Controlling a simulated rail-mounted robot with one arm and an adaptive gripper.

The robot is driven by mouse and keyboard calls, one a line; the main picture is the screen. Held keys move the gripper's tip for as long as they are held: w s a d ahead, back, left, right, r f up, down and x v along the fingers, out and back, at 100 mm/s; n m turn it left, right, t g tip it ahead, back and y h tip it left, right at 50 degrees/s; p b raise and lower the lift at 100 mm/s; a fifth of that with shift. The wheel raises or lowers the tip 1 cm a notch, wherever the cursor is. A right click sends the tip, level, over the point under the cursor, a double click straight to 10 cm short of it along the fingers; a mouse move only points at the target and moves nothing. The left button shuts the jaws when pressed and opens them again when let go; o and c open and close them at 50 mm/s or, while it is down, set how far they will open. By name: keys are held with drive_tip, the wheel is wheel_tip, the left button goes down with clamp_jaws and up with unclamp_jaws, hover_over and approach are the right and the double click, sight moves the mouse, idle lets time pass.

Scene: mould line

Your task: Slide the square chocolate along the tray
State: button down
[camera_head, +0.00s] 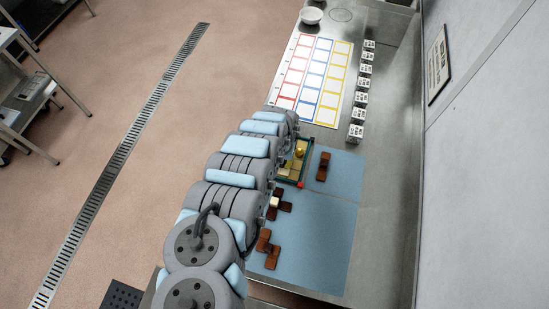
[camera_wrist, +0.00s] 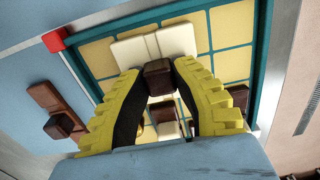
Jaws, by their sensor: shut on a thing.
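The tray (camera_wrist: 257,75) has a teal rim and pale yellow square cells in the wrist view. In the head view the tray (camera_head: 302,172) is partly hidden by my arm. A cream square chocolate (camera_wrist: 178,40) lies in the tray, with a dark brown cube-shaped knob (camera_wrist: 158,77) on top. My gripper (camera_wrist: 158,75) has yellow ribbed fingers, closed on this knob from both sides. The fingers hide the chocolate's near part. More cream and brown surfaces show between the fingers, too covered to make out. My fingers are hidden in the head view.
A brown chocolate piece (camera_wrist: 50,105) with a dark knob lies outside the tray. Other pieces, one brown (camera_head: 322,167), one cream and brown (camera_head: 279,203) and one brown (camera_head: 268,249), lie on the blue mats. A colour-grid sheet (camera_head: 334,113) and several white labelled blocks (camera_head: 362,93) are beyond.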

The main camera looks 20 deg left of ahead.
sight(290, 168)
drive_tip(key=shift+d+f, duration=0.1)
drive_tip(key=shift+d, duration=1.6)
drive_tip(key=c, duration=0.9)
unclamp_jaws()
drive_tip(key=shift+d, duration=0.1)
drive_tip(key=shift+o, duration=0.2)
drive_tip(key=shift+w+r, duration=0.1)
drive_tip(key=shift+r, duration=1.7)
wheel_tip(290, 168, up, 8)
drive_tip(key=shift+r, duration=0.2)
